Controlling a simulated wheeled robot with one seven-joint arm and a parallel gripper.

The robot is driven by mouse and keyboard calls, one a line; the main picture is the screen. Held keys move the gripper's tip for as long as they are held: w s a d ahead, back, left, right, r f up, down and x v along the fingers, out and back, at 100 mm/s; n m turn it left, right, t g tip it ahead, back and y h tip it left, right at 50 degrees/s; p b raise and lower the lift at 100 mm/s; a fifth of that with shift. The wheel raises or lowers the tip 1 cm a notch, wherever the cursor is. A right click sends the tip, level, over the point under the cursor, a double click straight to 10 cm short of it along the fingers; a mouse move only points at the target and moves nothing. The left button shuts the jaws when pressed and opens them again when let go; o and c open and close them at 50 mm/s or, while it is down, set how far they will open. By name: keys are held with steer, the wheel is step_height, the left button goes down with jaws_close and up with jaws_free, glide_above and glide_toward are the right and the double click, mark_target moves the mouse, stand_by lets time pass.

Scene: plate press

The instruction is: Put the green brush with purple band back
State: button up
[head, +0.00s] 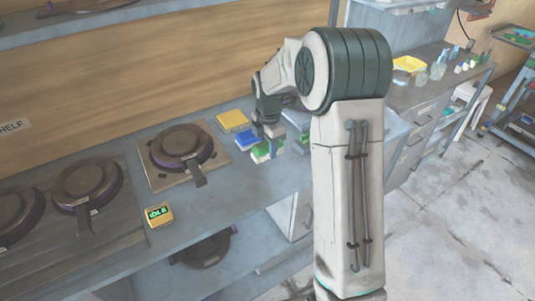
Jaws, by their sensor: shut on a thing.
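A small green block-shaped thing, which looks like the green brush (261,153), is on the grey bench just below and left of my gripper (272,138). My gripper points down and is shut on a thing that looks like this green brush. The fingers and the arm hide much of it. I cannot make out a purple band at this size. A blue brush-like block (247,137) stands close beside it on the left.
A yellow block (233,120) lies behind the blue one. The bench front (222,206) is clear.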

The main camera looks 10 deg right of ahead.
mark_target(267, 156)
steer(key=shift+w+a+f, duration=0.1)
steer(key=shift+f, duration=1.95)
steer(key=shift+f, duration=0.2)
steer(key=o, duration=0.9)
steer(key=shift+o, duration=0.2)
steer(key=shift+r, duration=0.1)
